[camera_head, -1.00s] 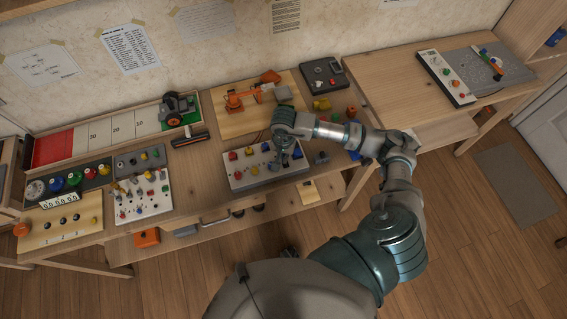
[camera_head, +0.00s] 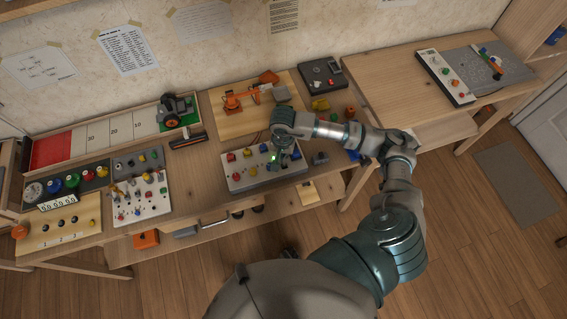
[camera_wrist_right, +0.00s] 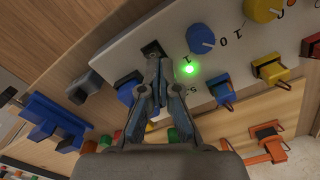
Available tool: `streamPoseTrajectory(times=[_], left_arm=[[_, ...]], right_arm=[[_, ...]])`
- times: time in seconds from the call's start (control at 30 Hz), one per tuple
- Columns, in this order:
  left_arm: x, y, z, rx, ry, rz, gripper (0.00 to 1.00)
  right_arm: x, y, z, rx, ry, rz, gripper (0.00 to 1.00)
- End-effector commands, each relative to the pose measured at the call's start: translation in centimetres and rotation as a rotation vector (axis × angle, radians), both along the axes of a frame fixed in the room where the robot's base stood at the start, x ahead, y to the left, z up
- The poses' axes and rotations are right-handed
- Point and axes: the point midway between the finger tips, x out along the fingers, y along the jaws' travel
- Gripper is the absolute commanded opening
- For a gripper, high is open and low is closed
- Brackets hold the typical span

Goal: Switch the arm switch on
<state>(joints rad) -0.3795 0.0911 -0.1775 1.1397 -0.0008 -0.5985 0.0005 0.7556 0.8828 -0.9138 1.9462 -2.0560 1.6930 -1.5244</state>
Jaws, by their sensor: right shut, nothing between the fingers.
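A white control panel (camera_head: 238,183) lies on the bench below my right gripper (camera_head: 279,163). In the right wrist view, a black switch (camera_wrist_right: 152,47) sits in the panel right at the tips of my right gripper (camera_wrist_right: 158,65). The fingers are shut with nothing between them and seem to touch the switch or lie just beside it; they partly hide it. A green light (camera_wrist_right: 189,69) glows on the panel beside the fingers. It also shows in the head view (camera_head: 274,158). My left gripper is out of view.
Blue (camera_wrist_right: 202,39) and yellow (camera_wrist_right: 262,9) knobs and coloured connectors (camera_wrist_right: 270,69) surround the fingers. An orange model arm (camera_head: 240,98) stands on a board behind the panel. Another panel of switches (camera_head: 140,200) lies to the left. The right-hand table has clear room.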

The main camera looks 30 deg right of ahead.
Motion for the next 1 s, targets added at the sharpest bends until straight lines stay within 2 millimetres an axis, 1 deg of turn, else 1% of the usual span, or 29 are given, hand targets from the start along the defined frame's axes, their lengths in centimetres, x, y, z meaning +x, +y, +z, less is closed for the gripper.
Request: streamPoseTrajectory(times=[0.03,0.6,1.0], left_arm=[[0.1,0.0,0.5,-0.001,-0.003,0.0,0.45],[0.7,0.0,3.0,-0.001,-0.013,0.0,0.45],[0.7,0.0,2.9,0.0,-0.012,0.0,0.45]], right_arm=[[0.0,0.0,0.8,-0.001,-0.003,0.0,0.0],[0.0,0.0,5.7,-0.003,-0.003,-0.001,0.0],[0.0,-0.1,5.7,-0.001,-0.001,-0.001,0.0]])
